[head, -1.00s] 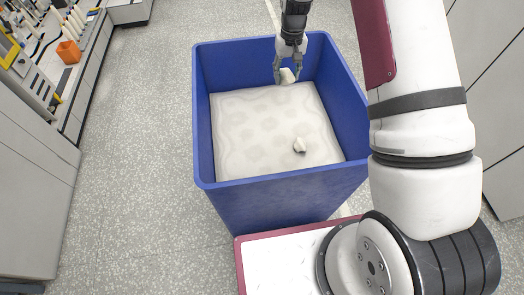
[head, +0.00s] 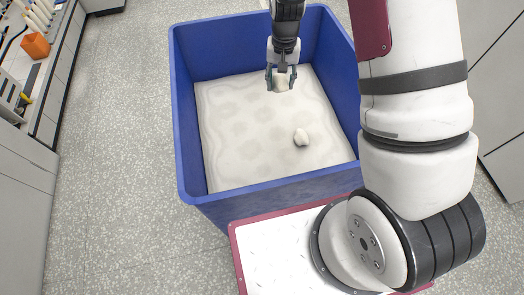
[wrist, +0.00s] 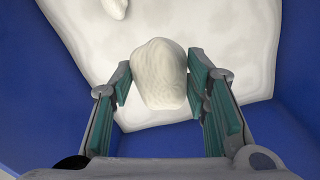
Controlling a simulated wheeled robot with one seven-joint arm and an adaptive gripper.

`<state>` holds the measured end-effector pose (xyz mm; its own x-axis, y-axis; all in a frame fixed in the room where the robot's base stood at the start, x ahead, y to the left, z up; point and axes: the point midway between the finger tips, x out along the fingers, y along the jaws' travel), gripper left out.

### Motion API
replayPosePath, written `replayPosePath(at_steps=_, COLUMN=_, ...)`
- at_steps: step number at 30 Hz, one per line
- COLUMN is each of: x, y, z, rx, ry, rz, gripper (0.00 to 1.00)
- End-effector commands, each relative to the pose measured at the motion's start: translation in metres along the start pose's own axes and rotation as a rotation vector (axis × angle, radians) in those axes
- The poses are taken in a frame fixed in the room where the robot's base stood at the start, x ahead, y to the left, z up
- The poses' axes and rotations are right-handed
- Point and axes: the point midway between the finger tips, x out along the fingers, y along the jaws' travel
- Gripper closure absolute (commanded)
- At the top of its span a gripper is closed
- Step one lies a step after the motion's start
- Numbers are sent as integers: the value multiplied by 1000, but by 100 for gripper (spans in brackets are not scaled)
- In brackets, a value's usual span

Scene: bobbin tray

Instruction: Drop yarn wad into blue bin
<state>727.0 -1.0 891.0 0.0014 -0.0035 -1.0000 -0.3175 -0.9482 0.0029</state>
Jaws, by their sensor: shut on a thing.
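The blue bin (head: 181,130) stands on the floor in front of me, with a pale, lumpy layer (head: 235,140) filling its inside well below the rim. My gripper (head: 281,83) points down inside the bin's outline near the far wall. It is shut on a cream yarn wad (head: 282,87), and the wad also shows between the green-padded fingers in the wrist view (wrist: 160,78). I cannot tell how far the wad is above the layer. A second cream wad (head: 301,137) lies on the layer, nearer to me and to the right; its edge shows at the top of the wrist view (wrist: 115,8).
A bench with white bobbins (head: 40,15) and an orange container (head: 36,45) runs along the far left. Grey cabinets (head: 25,190) stand at the left and others at the right. Speckled floor left of the bin is clear.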

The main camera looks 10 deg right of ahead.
Motion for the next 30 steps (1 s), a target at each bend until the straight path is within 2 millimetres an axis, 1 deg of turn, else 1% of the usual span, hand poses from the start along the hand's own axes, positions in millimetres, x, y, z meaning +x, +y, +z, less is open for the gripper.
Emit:
replayPosePath(at_steps=1, x=-25, y=-1, z=-2, rx=41, ry=6, rz=-2, gripper=69)
replayPosePath(at_steps=4, x=-58, y=-3, z=-5, rx=115, ry=5, rz=-3, gripper=69)
replayPosePath(at_steps=7, x=-81, y=-4, z=-7, rx=167, ry=2, rz=-3, gripper=69)
replayPosePath(at_steps=10, x=-92, y=-5, z=-8, rx=195, ry=-1, rz=-3, gripper=69)
replayPosePath(at_steps=12, x=-93, y=-5, z=-9, rx=202, ry=-2, rz=-2, gripper=69)
replayPosePath(at_steps=14, x=-89, y=-5, z=-10, rx=204, ry=-3, rz=-2, gripper=70)
replayPosePath(at_steps=24, x=-51, y=-5, z=-10, rx=205, ry=-4, rz=-2, gripper=70)
replayPosePath(at_steps=30, x=-37, y=-5, z=-10, rx=203, ry=-4, rz=-2, gripper=70)
